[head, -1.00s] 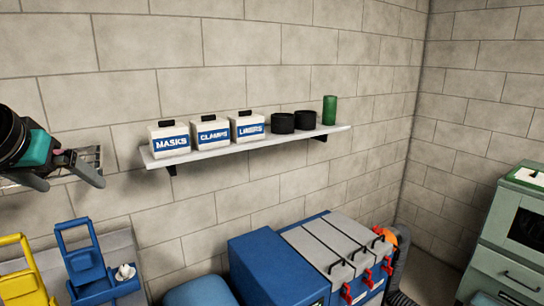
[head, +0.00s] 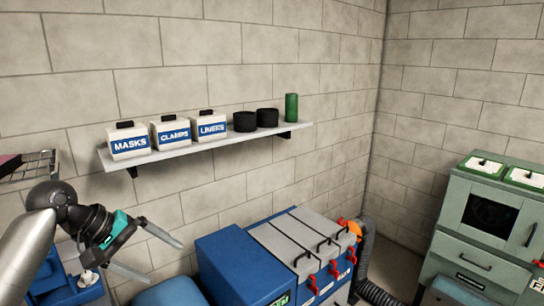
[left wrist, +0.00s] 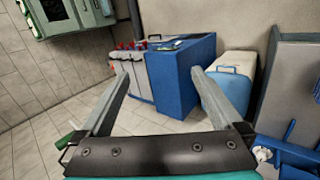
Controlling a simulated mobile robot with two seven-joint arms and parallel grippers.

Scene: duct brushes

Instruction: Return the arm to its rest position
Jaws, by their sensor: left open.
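My left gripper (head: 155,254) is at the lower left of the head view, its two grey fingers spread apart and pointing right. Nothing is between the fingers. It is in front of the wall, below the shelf and left of the blue cabinet (head: 240,270). In the left wrist view the open fingers (left wrist: 160,80) frame the same blue cabinet, some distance beyond them. My left arm (head: 22,262) comes in from the left edge. My right gripper is in neither view.
A wall shelf (head: 215,141) holds several labelled boxes, two black cups and a green cylinder. A wire rack (head: 35,165) is at the left. Blue equipment (head: 75,290) lies below the gripper. A green cabinet (head: 480,240) stands at the right. The floor in the left wrist view has open room.

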